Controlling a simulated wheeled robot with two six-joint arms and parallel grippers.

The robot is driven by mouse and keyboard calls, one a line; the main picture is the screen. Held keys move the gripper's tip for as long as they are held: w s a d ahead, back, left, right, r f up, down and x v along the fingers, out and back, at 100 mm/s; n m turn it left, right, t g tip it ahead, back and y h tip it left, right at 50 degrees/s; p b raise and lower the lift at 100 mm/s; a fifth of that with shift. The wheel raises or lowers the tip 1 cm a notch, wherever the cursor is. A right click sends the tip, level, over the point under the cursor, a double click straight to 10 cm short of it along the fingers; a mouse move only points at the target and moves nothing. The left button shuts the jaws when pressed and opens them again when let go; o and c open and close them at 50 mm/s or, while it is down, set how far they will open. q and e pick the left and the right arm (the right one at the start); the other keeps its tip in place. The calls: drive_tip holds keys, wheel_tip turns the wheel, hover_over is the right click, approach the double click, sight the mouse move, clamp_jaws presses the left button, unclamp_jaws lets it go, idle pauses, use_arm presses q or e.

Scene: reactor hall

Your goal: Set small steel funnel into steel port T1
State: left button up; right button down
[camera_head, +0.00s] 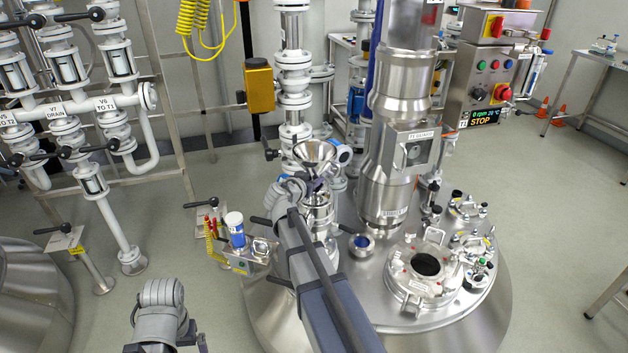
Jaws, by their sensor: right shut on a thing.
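The small steel funnel (314,153) is held upright, wide mouth up, over the left part of the reactor lid. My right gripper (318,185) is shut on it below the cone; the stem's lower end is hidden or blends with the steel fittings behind. On the lid, a small round steel port with a dark bluish opening (362,244) lies to the right of and below the funnel; I cannot read a T1 label on it. My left gripper (168,345) is at the bottom left, its fingers apart, empty, over the floor, partly cut off by the frame edge.
A tall steel column (388,190) rises from the lid just right of the funnel. A round hatch with a dark opening (412,289) and several valves sit on the right side. Pipework (65,110) fills the left.

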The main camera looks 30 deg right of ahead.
drive_tip(key=shift+f, duration=0.15)
drive_tip(key=shift+f+b, duration=1.75)
drive_tip(key=shift+b, duration=0.1)
drive_tip(key=shift+f+b, duration=0.5)
drive_tip(key=shift+b, duration=0.05)
idle(0.8)
drive_tip(key=c, duration=0.6)
unclamp_jaws()
drive_tip(key=p+v, duration=0.2)
drive_tip(key=v, duration=0.5)
drive_tip(key=shift+s+a+r+p, duration=0.2)
drive_tip(key=shift+a+p, duration=0.1)
drive_tip(key=shift+p, duration=0.1)
